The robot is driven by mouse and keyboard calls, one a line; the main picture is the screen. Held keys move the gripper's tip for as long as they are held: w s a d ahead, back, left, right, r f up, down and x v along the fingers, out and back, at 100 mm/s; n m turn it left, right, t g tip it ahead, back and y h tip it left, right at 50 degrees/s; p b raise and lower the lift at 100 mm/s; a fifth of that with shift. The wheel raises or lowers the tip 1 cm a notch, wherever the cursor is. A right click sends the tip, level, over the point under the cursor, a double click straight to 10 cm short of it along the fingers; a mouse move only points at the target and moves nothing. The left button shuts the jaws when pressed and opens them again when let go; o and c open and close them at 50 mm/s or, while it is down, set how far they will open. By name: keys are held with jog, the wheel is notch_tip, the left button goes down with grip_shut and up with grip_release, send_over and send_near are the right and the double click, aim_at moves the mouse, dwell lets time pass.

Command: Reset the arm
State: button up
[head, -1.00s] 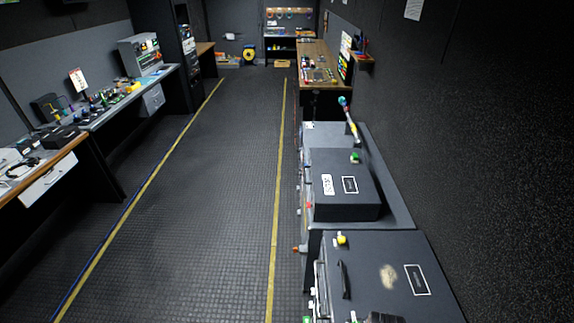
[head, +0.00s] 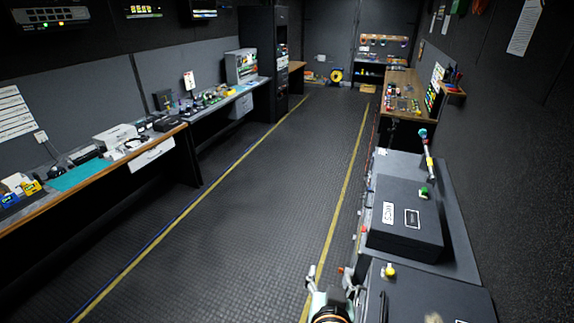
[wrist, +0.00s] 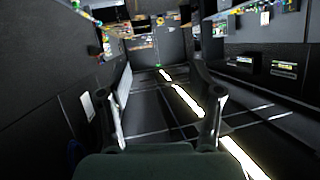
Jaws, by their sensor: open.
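My gripper (wrist: 160,90) shows in the wrist view, with its two fingers spread apart at left and right. Nothing is between the fingers; the dark floor and a bright floor line show in the gap. In the head view, part of my arm with an orange ring stands at the bottom edge, beside the near dark case.
Dark cases (head: 405,222) line the right side, with a wooden bench (head: 400,88) beyond. A long left bench (head: 160,140) holds papers, a teal mat (head: 80,175) and small devices. The floor aisle (head: 240,210) between yellow lines is clear.

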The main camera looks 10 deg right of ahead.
jog(key=s+a+r+n+t+y, duration=0.1)
jog(key=a+r+n+t+y, duration=0.25)
jog(key=a+r, duration=0.8)
jog(key=s+a+f+g+b, duration=0.1)
jog(key=s+f+b, duration=0.3)
jog(key=f, duration=0.3)
jog(key=s+f+n+g+b, duration=0.1)
jog(key=s+f+b, duration=0.25)
jog(key=f, duration=0.45)
jog(key=s+a+f+g+b, duration=0.1)
jog(key=s+f+b, duration=0.25)
jog(key=f, duration=0.35)
notch_tip(320, 180, up, 20)
jog(key=p, duration=1.9)
jog(key=shift+w+d+f, duration=0.15)
jog(key=shift+w+d, duration=0.05)
jog(key=shift+w, duration=0.1)
